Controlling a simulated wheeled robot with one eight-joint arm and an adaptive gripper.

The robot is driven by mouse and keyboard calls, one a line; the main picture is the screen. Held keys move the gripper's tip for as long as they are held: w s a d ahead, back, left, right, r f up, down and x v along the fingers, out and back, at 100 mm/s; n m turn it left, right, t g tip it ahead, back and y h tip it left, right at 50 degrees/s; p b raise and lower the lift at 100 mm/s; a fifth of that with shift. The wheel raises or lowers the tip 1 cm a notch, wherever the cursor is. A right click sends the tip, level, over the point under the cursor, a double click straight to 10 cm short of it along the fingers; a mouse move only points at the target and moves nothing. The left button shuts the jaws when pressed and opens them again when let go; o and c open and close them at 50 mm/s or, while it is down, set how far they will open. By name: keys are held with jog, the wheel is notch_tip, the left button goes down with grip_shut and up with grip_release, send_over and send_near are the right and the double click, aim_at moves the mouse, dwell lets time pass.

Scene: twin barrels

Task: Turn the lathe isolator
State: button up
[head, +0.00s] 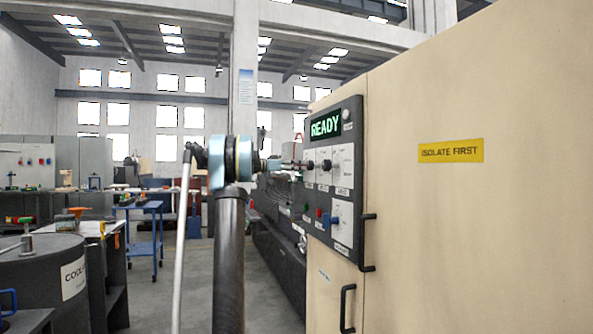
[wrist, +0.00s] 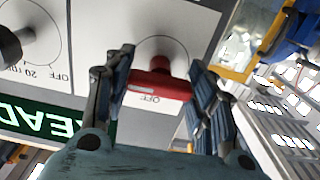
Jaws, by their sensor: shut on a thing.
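In the wrist view, a red isolator handle (wrist: 160,86) sticks out from a pale plate with a round dial outline and the word OFF, which appears upside down. My gripper (wrist: 160,70) has one finger on each side of the handle and is shut on it. In the head view my gripper (head: 287,164) reaches the left side of the dark control panel (head: 348,122). The red handle cannot be made out there, behind the gripper and panel edge.
A green READY display (head: 325,125) sits above the knobs on the panel. A black knob (wrist: 14,45) is beside the red handle in the wrist view. The beige cabinet (head: 480,230) has black pull handles (head: 347,308) and a yellow ISOLATE FIRST label (head: 450,149). A grey drum (head: 45,285) stands at left.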

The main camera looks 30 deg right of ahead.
jog(key=shift+a, duration=0.1)
jog(key=n, duration=0.8)
jog(key=shift+w+n, duration=0.1)
jog(key=shift+n, duration=0.3)
jog(key=n, duration=0.8)
jog(key=shift+n, duration=0.3)
jog(key=shift+f+n, duration=0.1)
jog(key=shift+n, duration=0.2)
jog(key=o, duration=1.1)
jog(key=shift+w+a, duration=0.1)
